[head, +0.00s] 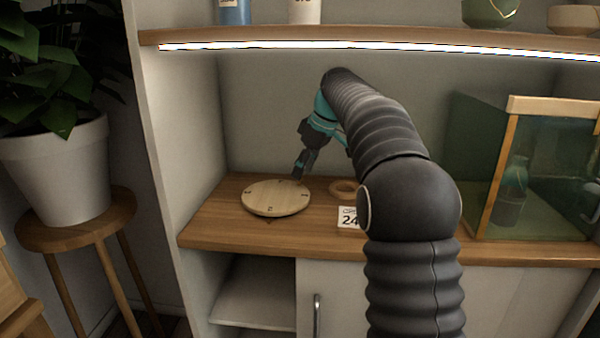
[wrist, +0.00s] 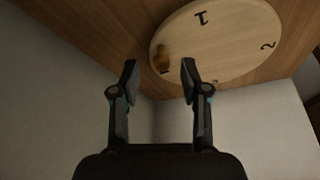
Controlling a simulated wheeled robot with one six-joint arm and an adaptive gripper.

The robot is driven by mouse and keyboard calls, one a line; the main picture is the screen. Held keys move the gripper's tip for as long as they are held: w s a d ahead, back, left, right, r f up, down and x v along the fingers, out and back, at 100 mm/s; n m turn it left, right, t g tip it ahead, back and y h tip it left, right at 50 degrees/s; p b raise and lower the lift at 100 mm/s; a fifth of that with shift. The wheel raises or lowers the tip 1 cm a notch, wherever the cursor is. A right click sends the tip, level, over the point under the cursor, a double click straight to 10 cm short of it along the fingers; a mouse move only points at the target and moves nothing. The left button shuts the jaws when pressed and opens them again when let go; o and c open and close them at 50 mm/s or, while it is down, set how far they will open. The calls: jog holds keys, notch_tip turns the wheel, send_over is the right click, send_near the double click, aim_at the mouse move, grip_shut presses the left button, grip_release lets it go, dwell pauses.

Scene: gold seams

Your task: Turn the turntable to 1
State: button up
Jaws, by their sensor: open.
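The turntable (head: 276,202) is a round pale wooden disc with dark numerals, lying flat on the wooden counter in the head view. In the wrist view the turntable (wrist: 225,50) fills the top; its 1 is near the upper middle, its 2 to the right and its 3 at the lower edge. A small brown peg (wrist: 161,57) stands near the rim and partly covers another numeral. My gripper (head: 299,174) is at the disc's back right edge in the head view. In the wrist view my gripper (wrist: 158,72) is open, with the peg just beyond and between the fingertips.
A glass tank (head: 535,180) stands farther right. A lit shelf (head: 350,44) hangs above, and side and back walls close in the counter.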

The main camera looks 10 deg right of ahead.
jog(key=shift+w+a+f, duration=0.15)
jog(key=shift+a+f, duration=0.1)
jog(key=shift+f, duration=0.35)
